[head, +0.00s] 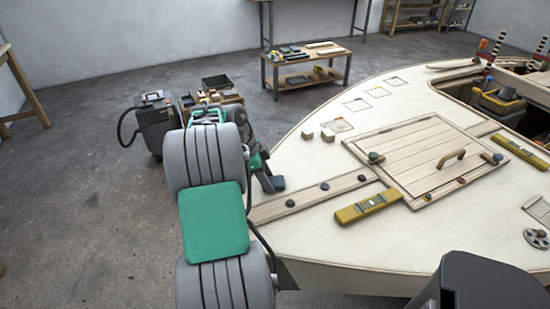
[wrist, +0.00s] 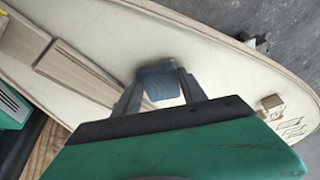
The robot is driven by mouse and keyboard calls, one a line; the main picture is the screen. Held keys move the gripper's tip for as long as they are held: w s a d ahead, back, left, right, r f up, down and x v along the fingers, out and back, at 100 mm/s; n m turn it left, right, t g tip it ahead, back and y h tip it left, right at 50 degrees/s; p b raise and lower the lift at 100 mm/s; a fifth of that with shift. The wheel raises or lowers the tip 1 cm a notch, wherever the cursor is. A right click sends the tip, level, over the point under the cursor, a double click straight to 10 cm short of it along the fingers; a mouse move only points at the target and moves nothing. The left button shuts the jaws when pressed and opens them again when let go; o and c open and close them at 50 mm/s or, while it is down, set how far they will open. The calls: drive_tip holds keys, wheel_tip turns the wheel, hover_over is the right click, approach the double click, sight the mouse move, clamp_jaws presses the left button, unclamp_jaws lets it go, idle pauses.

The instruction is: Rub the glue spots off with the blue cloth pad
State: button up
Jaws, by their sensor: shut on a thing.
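My gripper (head: 265,176) is over the left edge of the pale plywood deck (head: 300,244), beyond the green-capped arm link in the head view. It is shut on the dark blue cloth pad (head: 278,184). In the wrist view the pad (wrist: 158,80) sits between the two grey fingers of my gripper (wrist: 160,92), with deck behind it. Whether the pad touches the deck I cannot tell. Square marked patches lie on the deck; the nearest patch (head: 337,125) has brownish marks inside. I cannot tell for sure whether these are glue spots.
Two small wood blocks (head: 318,135) stand between pad and patches. A hatch (head: 425,152) with a wooden handle, a yellow level (head: 368,207) and a batten with dark knobs (head: 308,197) lie rightward. A tool table (head: 305,60) stands behind.

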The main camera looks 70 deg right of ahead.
wheel_tip(320, 180, up, 4)
drive_tip(key=shift+a+f+p, duration=0.1)
drive_tip(key=shift+f+p, duration=0.15)
drive_tip(key=shift+p, duration=0.8)
drive_tip(key=shift+s+r+p, duration=0.1)
drive_tip(key=shift+r+p, duration=0.45)
drive_tip(key=shift+r, duration=0.15)
drive_tip(key=shift+r+p, duration=1.2)
drive_tip(key=shift+r, duration=0.4)
